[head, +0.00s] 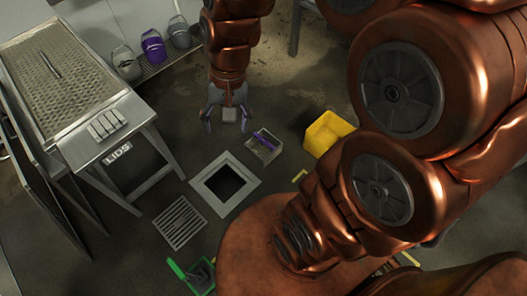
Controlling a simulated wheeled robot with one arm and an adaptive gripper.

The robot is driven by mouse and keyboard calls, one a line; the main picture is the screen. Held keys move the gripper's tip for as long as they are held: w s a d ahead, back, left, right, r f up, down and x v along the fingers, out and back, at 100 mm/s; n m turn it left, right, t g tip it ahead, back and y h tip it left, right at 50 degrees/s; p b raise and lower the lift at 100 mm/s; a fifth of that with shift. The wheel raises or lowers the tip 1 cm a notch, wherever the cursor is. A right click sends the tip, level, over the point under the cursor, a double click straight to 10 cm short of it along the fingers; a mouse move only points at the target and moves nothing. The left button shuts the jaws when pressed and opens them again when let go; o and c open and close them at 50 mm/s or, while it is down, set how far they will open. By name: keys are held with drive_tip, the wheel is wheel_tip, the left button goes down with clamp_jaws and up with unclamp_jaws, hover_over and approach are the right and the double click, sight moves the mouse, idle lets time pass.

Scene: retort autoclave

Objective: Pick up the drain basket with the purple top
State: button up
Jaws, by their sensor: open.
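The drain basket (264,150) is a small grey, open-topped box with a purple bar across its top. It stands upright on the floor, just right of the drain's square opening. My gripper (227,122) hangs at the upper middle of the head view, its fingers spread. It appears up and left of the basket in the picture and apart from it. I see nothing clearly held between the fingers; its height above the floor is hard to tell.
The open drain (225,184) has a pale square frame, with a slotted grate (180,222) on the floor beside it. A yellow bin (328,132) stands right of the basket. A metal table (76,148) marked LIDS is at left. Pails, including a purple one (154,47), line a rack behind.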

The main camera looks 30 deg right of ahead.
drive_tip(key=w+d+f+m+t+y+b, duration=0.2)
drive_tip(key=w+f+m+b, duration=0.65)
drive_tip(key=w+f, duration=0.95)
drive_tip(key=m+t+h+b, duration=0.3)
drive_tip(key=m+b, duration=1.6)
drive_tip(key=m, duration=0.1)
hover_over(264, 141)
drive_tip(key=s, duration=0.2)
drive_tip(key=f, duration=5.5)
drive_tip(key=shift+s+a, duration=0.1)
drive_tip(key=shift+s, duration=0.1)
drive_tip(key=shift+b+x, duration=0.55)
drive_tip(key=shift+x, duration=0.7)
drive_tip(key=f, duration=0.1)
drive_tip(key=w+f+b, duration=0.1)
drive_tip(key=f, duration=0.1)
drive_tip(key=shift+w+d+f+b, duration=0.2)
drive_tip(key=shift+d+f+b, duration=0.1)
drive_tip(key=shift+d+b, duration=0.05)
drive_tip(key=shift+w+a+f, duration=0.1)
drive_tip(key=shift+w+f, duration=0.15)
drive_tip(key=shift+f, duration=0.3)
